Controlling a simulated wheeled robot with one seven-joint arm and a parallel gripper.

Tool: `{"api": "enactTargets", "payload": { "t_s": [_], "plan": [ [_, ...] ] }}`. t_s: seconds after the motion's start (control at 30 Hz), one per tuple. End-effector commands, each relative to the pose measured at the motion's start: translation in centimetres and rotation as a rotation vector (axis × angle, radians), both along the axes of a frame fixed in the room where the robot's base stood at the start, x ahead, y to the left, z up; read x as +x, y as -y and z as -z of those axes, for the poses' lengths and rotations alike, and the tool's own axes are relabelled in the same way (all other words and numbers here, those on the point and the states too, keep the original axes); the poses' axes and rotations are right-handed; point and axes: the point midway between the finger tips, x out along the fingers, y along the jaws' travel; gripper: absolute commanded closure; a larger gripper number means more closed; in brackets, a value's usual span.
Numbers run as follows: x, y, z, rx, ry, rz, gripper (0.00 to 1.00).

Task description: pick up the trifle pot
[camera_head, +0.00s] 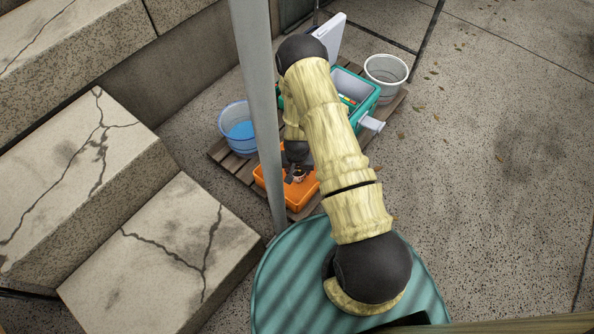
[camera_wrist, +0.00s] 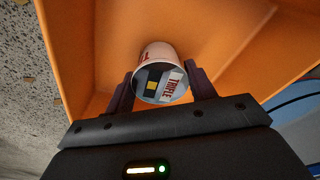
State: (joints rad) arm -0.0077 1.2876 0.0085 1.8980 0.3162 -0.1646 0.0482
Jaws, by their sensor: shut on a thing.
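The trifle pot (camera_wrist: 158,85) is a small white cup with a printed lid reading "TRIFLE", seen in the wrist view between my fingers. My gripper (camera_wrist: 160,92) is shut on it, one dark finger against each side. Behind the pot are the orange walls and floor of a tray (camera_wrist: 225,35). I cannot tell whether the pot touches the tray floor. In the head view my gripper (camera_head: 299,177) is small and low over the orange tray (camera_head: 303,197), and the pot is mostly hidden there.
The tray stands on a wooden pallet (camera_head: 226,158). Near it are a blue bucket (camera_head: 232,117), a teal cool box (camera_head: 366,103) and a white bucket (camera_head: 386,72). A grey pole (camera_head: 262,110) rises close left of my arm. Cracked stone steps (camera_head: 160,255) lie left; open paving lies right.

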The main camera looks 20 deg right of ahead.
Motion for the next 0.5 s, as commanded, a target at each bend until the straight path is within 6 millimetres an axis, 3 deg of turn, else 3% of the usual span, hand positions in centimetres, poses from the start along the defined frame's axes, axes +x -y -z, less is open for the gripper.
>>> {"api": "enactTargets", "payload": {
  "t_s": [0.5],
  "plan": [
    [0.1, 0.0, -8.8, 0.000, 0.002, 0.000, 0.70]
  ]
}}
